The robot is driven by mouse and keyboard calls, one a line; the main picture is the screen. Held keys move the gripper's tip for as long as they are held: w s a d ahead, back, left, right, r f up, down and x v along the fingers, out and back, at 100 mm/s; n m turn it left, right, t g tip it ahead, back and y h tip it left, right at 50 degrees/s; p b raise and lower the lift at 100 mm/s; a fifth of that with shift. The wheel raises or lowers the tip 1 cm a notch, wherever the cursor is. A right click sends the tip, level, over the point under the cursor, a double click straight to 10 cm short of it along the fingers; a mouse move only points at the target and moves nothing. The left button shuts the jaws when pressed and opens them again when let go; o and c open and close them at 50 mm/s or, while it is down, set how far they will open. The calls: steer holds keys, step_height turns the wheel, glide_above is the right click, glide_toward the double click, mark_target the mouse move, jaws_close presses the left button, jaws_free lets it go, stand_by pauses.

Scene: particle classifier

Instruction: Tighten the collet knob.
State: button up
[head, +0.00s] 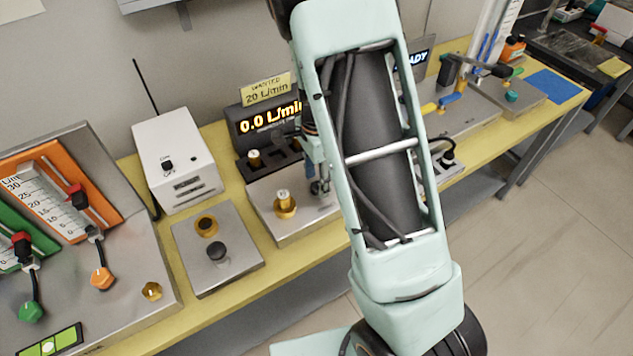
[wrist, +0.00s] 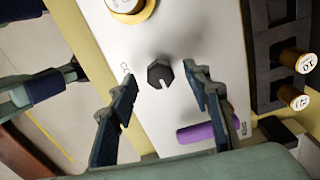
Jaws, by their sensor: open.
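The collet knob (wrist: 160,73) is a dark faceted knob with a white pointer mark, on a pale plate (wrist: 205,30) in the wrist view. My gripper (wrist: 159,77) is open, its two blue-padded fingers to either side of the knob with a visible gap on each side. The knob is not in its grip. A brass collet piece (wrist: 128,6) shows at the top edge of the wrist view, and as a brass post (head: 284,203) in the head view. In the head view my arm hides the knob and most of my gripper.
A purple cylinder (wrist: 205,131) is close to the right finger. A dark holder (wrist: 268,75) with brass pieces marked 10 (wrist: 306,63) stands to the right. A display (head: 265,122) reads 0.0 L/min, under a yellow note (head: 266,88) saying 20 L/min. A white box (head: 177,160) stands left of it.

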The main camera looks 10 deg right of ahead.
mark_target(316, 185)
step_height(316, 185, up, 10)
steer(key=shift+r, duration=0.25)
stand_by(0.5)
